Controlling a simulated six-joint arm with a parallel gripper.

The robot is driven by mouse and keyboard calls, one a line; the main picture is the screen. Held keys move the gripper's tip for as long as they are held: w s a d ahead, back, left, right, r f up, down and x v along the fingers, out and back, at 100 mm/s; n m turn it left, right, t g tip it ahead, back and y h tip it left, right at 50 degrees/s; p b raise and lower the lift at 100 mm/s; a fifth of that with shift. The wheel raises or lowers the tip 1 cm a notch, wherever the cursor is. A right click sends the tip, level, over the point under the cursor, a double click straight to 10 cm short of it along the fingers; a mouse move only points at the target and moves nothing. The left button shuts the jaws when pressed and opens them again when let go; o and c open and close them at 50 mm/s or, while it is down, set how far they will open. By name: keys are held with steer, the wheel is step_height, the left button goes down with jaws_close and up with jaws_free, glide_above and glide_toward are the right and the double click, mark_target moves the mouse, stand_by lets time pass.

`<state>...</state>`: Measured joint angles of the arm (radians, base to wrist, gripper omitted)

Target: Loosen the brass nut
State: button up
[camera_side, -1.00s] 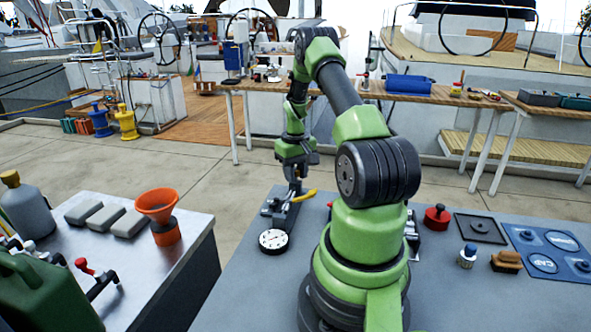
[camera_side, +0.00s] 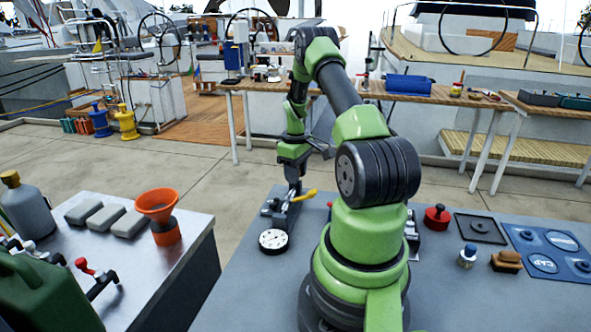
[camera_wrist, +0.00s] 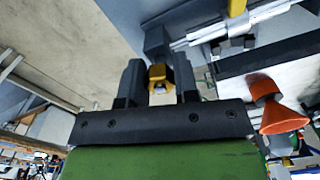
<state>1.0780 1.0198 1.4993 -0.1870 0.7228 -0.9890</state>
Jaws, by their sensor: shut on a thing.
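The brass nut (camera_wrist: 160,74) shows in the wrist view as a small yellow-gold piece between my two dark fingers. My gripper (camera_wrist: 159,82) is shut on it, with one finger on each side. A dark fitting (camera_wrist: 157,42) lies just beyond the nut. In the side view my gripper (camera_side: 293,188) points down at a small grey fixture (camera_side: 282,212) on the grey bench. The nut itself is too small and covered to make out there. A yellow lever (camera_side: 304,195) sticks out to the right beside the gripper.
A round white dial (camera_side: 272,241) sits in front of the fixture. A red knob piece (camera_side: 437,216), a blue-capped part (camera_side: 467,256) and a brown block (camera_side: 507,262) stand to the right. An orange funnel (camera_side: 157,205) stands on the separate left table.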

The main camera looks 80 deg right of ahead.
steer(key=n, duration=0.4)
steer(key=shift+n, duration=0.4)
steer(key=n, duration=0.4)
steer(key=o, duration=0.5)
steer(key=shift+r, duration=0.1)
steer(key=shift+r, duration=3.4)
